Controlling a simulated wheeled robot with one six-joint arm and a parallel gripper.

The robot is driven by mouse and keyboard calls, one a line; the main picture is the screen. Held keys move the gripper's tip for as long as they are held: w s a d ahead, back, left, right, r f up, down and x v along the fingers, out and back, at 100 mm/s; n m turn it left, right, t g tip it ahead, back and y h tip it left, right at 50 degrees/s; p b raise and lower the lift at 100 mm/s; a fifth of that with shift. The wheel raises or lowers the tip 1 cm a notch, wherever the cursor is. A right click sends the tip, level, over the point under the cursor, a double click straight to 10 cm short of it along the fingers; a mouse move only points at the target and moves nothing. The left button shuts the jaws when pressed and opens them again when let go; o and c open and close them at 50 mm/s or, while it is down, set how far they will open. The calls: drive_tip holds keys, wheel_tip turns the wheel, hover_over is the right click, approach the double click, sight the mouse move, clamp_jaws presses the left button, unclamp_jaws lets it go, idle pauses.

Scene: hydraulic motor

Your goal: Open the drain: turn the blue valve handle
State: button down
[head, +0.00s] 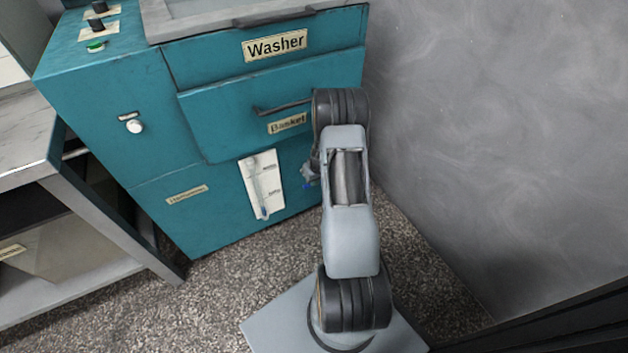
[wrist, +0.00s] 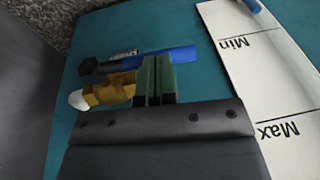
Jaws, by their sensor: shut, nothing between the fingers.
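The blue valve handle (wrist: 181,55) shows in the wrist view, running left to right from a dark knob on a brass valve body (wrist: 108,88) with a white tip. My gripper (wrist: 155,62) is shut, its green fingertips together with nothing between them. The fingertips overlap the lower edge of the blue handle in the picture; I cannot tell whether they touch it. In the head view a small bit of blue (head: 308,185) shows low on the teal washer beside my arm, which hides most of the valve and the gripper.
The teal washer (head: 225,175) has a basket drawer with a dark handle (head: 283,107). A white level gauge plate marked Min and Max (wrist: 262,60) is right of the valve in the wrist view. A grey wall (head: 500,120) stands at right, a metal table (head: 30,150) at left.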

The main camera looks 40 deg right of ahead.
drive_tip(key=shift+a+f+b, duration=0.15)
drive_tip(key=shift+f+b, duration=0.3)
drive_tip(key=shift+f, duration=0.3)
drive_tip(key=shift+a, duration=0.15)
drive_tip(key=a+p+v, duration=0.1)
drive_tip(key=p+v, duration=0.4)
drive_tip(key=v, duration=1)
drive_tip(key=shift+w+a+p, duration=0.15)
drive_tip(key=shift+w+p, duration=0.1)
drive_tip(key=shift+p, duration=0.15)
drive_tip(key=s+a+r+p, duration=0.2)
drive_tip(key=a+r+p, duration=0.45)
drive_tip(key=r, duration=0.65)
drive_tip(key=s+a+r+n+p, duration=0.1)
drive_tip(key=s+a+r+p, duration=0.35)
drive_tip(key=r, duration=0.85)
drive_tip(key=a+r+p, duration=0.7)
drive_tip(key=r+p, duration=0.2)
drive_tip(key=r, duration=0.3)
drive_tip(key=s+a+r+t+p, duration=0.1)
drive_tip(key=s+a+r+p, duration=0.3)
drive_tip(key=s+r+p, duration=0.3)
wheel_tip(320, 180, up, 5)
drive_tip(key=shift+s+a+f+n+h+p, duration=0.15)
drive_tip(key=shift+s+a+n+h+p, duration=0.2)
drive_tip(key=shift+s, duration=0.75)
